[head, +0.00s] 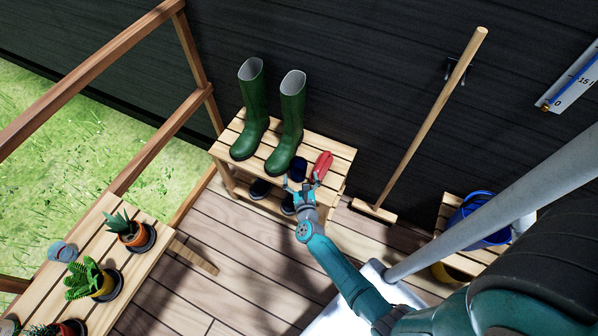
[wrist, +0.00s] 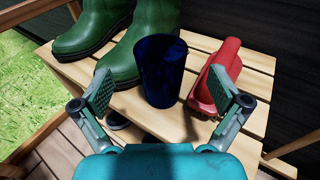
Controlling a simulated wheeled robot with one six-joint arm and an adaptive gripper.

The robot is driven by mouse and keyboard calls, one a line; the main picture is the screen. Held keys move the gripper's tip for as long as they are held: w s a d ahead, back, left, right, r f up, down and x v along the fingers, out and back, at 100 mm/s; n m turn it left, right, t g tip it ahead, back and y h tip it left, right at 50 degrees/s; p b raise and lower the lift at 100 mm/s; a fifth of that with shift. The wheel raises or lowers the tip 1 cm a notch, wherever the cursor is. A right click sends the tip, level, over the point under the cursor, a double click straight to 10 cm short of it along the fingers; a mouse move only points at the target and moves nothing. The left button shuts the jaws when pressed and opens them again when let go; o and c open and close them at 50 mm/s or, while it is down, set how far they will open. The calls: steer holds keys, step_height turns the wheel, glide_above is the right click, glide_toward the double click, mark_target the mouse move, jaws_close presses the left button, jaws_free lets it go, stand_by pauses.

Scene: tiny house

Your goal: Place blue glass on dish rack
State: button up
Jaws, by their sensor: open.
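The blue glass (wrist: 161,70) stands upright on a slatted wooden bench (wrist: 258,84), between green boots and a red tool. It also shows small and dark in the head view (head: 298,168), partly behind my gripper. My gripper (wrist: 165,92) is open, with one finger on each side in front of the glass; the fingers look apart from it. In the head view my gripper (head: 303,184) is at the front edge of the bench. No dish rack shows in either view.
Green boots (head: 286,122) stand left of the glass, and a red tool (head: 322,166) lies close on its right. Dark shoes (head: 260,188) are on the lower shelf. A broom (head: 430,120) leans on the dark wall. Potted plants (head: 128,229) stand on a bench at left.

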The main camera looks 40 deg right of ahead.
mark_target(297, 158)
steer(key=shift+x, duration=3)
steer(key=shift+r, duration=0.15)
steer(key=c, duration=1.9)
steer(key=shift+o, duration=0.2)
steer(key=shift+r, duration=0.1)
step_height(297, 158, up, 9)
steer(key=w+a+n+t+y, duration=0.1)
steer(key=w+a+n+y, duration=0.1)
steer(key=a, duration=0.5)
steer(key=w+a+r+n+t+y, duration=0.1)
steer(key=w+a+n+y, duration=0.2)
steer(key=a, duration=0.5)
steer(key=w+a+r+n+t+y, duration=0.1)
steer(key=a+y, duration=0.3)
steer(key=a, duration=0.4)
steer(key=shift+w+a+r+n+y, duration=0.2)
steer(key=shift+w+r+n+y, duration=0.1)
steer(key=shift+w+n, duration=0.5)
